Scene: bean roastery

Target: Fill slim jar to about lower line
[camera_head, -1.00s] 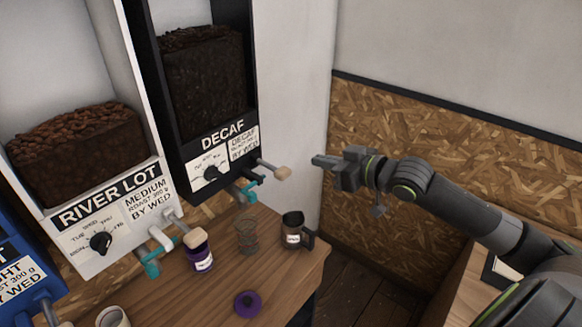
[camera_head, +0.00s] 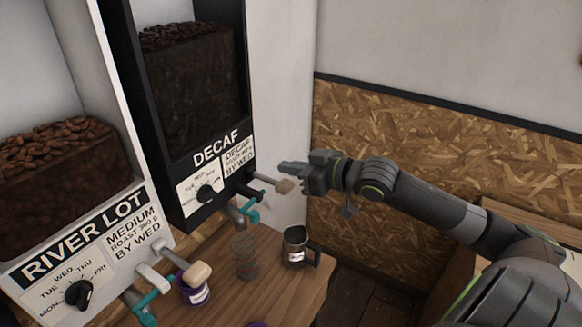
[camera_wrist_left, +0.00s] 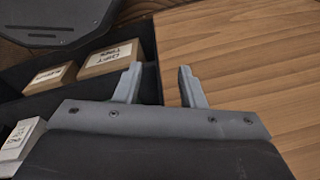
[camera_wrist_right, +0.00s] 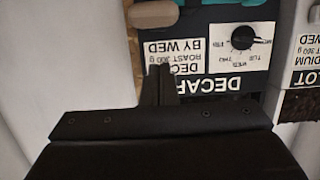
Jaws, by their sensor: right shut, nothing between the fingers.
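The slim jar (camera_head: 246,262) looks like a clear, narrow glass standing upright on the wooden counter below the decaf hopper's teal spout (camera_head: 247,211). Its lines and contents are too small to read. The decaf hopper (camera_head: 190,95) holds dark beans, and its lever ends in a wooden knob (camera_head: 285,187). My right gripper (camera_head: 284,167) is shut and empty, just above that knob. In the right wrist view my right gripper (camera_wrist_right: 161,68) points at the decaf label, with the knob (camera_wrist_right: 152,14) beyond its tips. My left gripper (camera_wrist_left: 159,70) is open and empty above a wooden top.
A dark metal jug (camera_head: 296,247) stands right of the slim jar. A purple jar (camera_head: 193,289) stands below the River Lot hopper (camera_head: 60,190), near its wooden knob (camera_head: 198,273). In the left wrist view, small labelled boxes (camera_wrist_left: 112,58) sit in a dark tray beside bare wood.

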